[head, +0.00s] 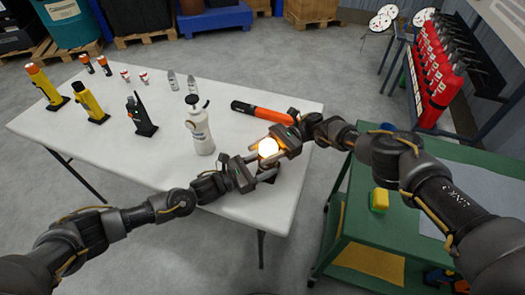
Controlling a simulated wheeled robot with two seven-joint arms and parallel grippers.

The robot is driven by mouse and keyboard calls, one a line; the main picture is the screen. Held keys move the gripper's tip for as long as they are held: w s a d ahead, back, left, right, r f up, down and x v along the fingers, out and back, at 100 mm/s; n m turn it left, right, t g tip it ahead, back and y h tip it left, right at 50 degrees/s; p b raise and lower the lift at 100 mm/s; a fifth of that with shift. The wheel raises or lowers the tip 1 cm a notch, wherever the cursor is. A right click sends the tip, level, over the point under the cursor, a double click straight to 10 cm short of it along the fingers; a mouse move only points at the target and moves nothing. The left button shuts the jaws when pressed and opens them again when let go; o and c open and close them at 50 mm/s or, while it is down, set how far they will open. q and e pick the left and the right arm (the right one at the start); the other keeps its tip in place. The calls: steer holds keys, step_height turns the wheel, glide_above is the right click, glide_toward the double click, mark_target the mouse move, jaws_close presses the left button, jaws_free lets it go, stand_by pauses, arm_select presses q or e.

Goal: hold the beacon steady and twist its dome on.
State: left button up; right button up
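The beacon's dome (268,147) glows pale yellow-white near the right front of the white table. My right gripper (270,148) reaches in from the right, its fingers on either side of the dome and closed on it. The dark beacon base (268,175) shows only in part below the dome. My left gripper (258,168) comes in from the left, with its fingers at the base and seemingly around it. The fingers hide the joint between dome and base, so I cannot tell how well they are seated.
On the white table (150,165) stand a white spray bottle (200,130), an orange-black tool (262,112), yellow torches (90,104) and a black handheld device (140,115). A green cart (440,165) with a yellow block (379,200) stands right. Red extinguishers (432,75) hang behind.

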mark_target(263, 145)
steer(key=o, duration=0.4)
step_height(263, 145, up, 10)
stand_by(0.5)
arm_select(q)
steer(key=o, duration=1.3)
steer(key=shift+o, duration=0.2)
steer(key=shift+a, duration=0.1)
steer(key=v, duration=1.1)
steer(key=shift+s+a, duration=0.2)
steer(key=shift+a, duration=0.15)
